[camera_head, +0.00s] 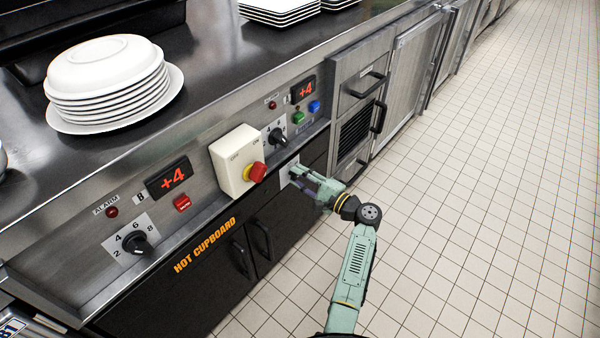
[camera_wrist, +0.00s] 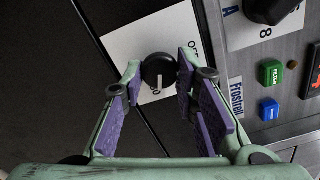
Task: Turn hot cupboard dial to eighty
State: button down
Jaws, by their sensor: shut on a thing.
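The hot cupboard dial (camera_wrist: 158,71) is a small round black knob with a white pointer mark, on a white label plate (camera_wrist: 125,45). The plate also shows in the head view (camera_head: 286,173) on the black cupboard front, below the steel control panel. My gripper (camera_wrist: 160,76) has its purple-padded fingertips on either side of the knob and is shut on it. In the head view my gripper (camera_head: 297,174) reaches the plate from the right and hides the knob. Part of "OFF" and a number ending in 0 show on the plate; the other markings are hidden, so I cannot tell the exact setting.
The hot cupboard doors (camera_head: 225,260) have black handles. Numbered black knobs are on the panel, one at lower left (camera_head: 137,243) and one near my gripper (camera_head: 278,137). Stacked plates (camera_head: 110,85) stand on the counter. The tiled floor at right is clear.

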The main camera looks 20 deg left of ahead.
jog(key=shift+r+m+p, duration=0.1)
jog(key=shift+m+p, duration=0.3)
jog(key=shift+m, duration=0.6)
jog(key=c, duration=1.3)
grip_release()
jog(key=shift+d, duration=0.1)
jog(key=v, duration=1.1)
jog(key=shift+s+d, duration=0.15)
jog(key=shift+d, duration=0.25)
